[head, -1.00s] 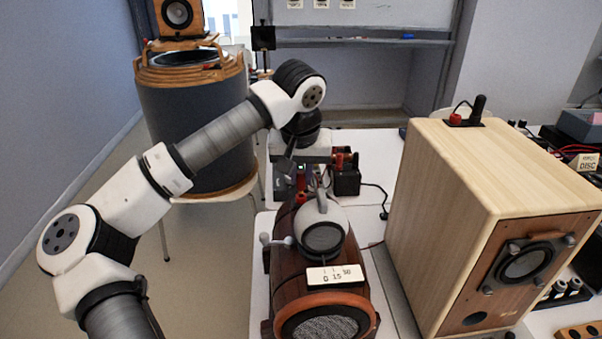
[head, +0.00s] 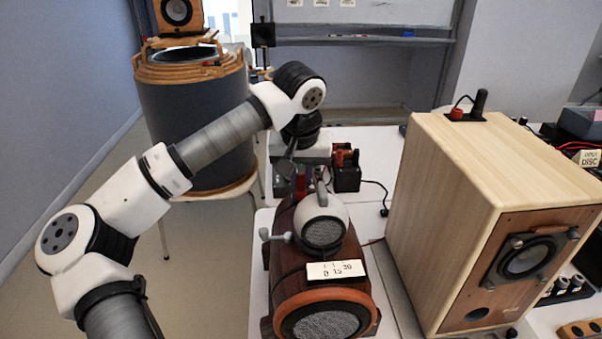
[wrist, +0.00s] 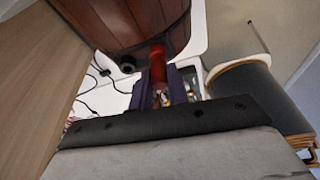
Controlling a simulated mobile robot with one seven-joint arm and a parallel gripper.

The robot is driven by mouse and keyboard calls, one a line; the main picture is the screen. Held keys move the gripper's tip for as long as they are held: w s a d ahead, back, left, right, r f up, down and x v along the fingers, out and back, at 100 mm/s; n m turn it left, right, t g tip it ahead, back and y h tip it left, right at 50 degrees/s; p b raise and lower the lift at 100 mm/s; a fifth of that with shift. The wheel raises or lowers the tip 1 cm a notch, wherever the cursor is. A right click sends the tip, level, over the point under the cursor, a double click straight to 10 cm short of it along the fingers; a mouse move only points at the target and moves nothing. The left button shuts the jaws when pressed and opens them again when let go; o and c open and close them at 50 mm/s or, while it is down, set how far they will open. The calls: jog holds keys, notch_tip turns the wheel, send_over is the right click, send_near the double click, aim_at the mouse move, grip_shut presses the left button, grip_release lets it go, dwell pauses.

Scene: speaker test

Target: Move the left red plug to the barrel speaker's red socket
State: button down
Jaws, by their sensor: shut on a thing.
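The barrel speaker (head: 285,262) is dark brown wood, with a grey ball-shaped speaker on top. Its back end (wrist: 115,22) fills the top of the wrist view. My gripper (wrist: 160,80) is shut on a red plug (wrist: 158,58), held between its two purple fingers. The plug's far end overlaps the barrel's back in the picture; I cannot tell whether it touches or is seated. A black socket (wrist: 127,66) shows left of the plug on the barrel. I make out no separate red socket. In the head view my gripper (head: 300,180) is partly hidden behind the barrel.
A black box (head: 346,178) with red and black plugs stands behind the barrel, with a cable running right. A large wooden speaker (head: 440,200) stands close on the right. A dark drum (head: 190,115) stands behind my arm. Some white table (head: 375,150) is clear behind the barrel.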

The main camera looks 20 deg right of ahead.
jog(key=shift+f, duration=0.2)
jog(key=c, duration=1.3)
grip_release()
jog(key=shift+r, duration=0.15)
jog(key=shift+r+p, duration=2.65)
jog(key=shift+r, duration=1.05)
